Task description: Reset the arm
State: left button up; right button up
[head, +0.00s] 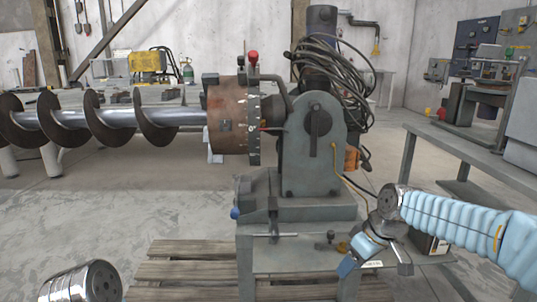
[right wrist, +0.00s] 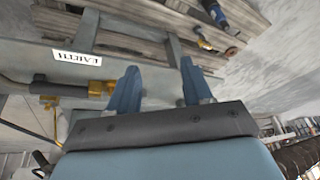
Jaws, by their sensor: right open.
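The auger positioner (head: 314,150) stands in the middle of the head view, a grey housing with a dark lever (head: 317,132) hanging down on its side. A rusty chuck (head: 228,118) with a marked ring holds the long auger (head: 90,118), which points left. A red-knobbed lever (head: 253,58) stands upright above the ring. A blue-knobbed handle (head: 235,213) sits low at the base's left. My right gripper (head: 377,264) is open and empty beside the stand's right end. In the right wrist view its blue fingers (right wrist: 160,85) are apart.
The stand (head: 290,262) rests on a wooden pallet (head: 185,270). A white EARTH label (right wrist: 77,57) and brass fitting (right wrist: 95,88) are near my right fingers. A grey bench (head: 440,150) stands at right. Black cables (head: 335,70) hang behind the housing.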

jog(key=s+a+f+m+g, duration=0.1)
jog(key=s+a+f+m, duration=0.15)
jog(key=f, duration=1.05)
jog(key=s+a+f+m+g, duration=0.1)
jog(key=s+a+f+m, duration=0.15)
jog(key=f, duration=0.95)
jog(key=s+a+f+m+y, duration=0.1)
jog(key=s+a+f+m, duration=0.2)
jog(key=s+f, duration=1)
jog(key=s+m, duration=0.1)
jog(key=s, duration=0.3)
jog(key=shift+s+f, duration=0.15)
jog(key=shift+f, duration=0.25)
jog(key=shift+c, duration=0.2)
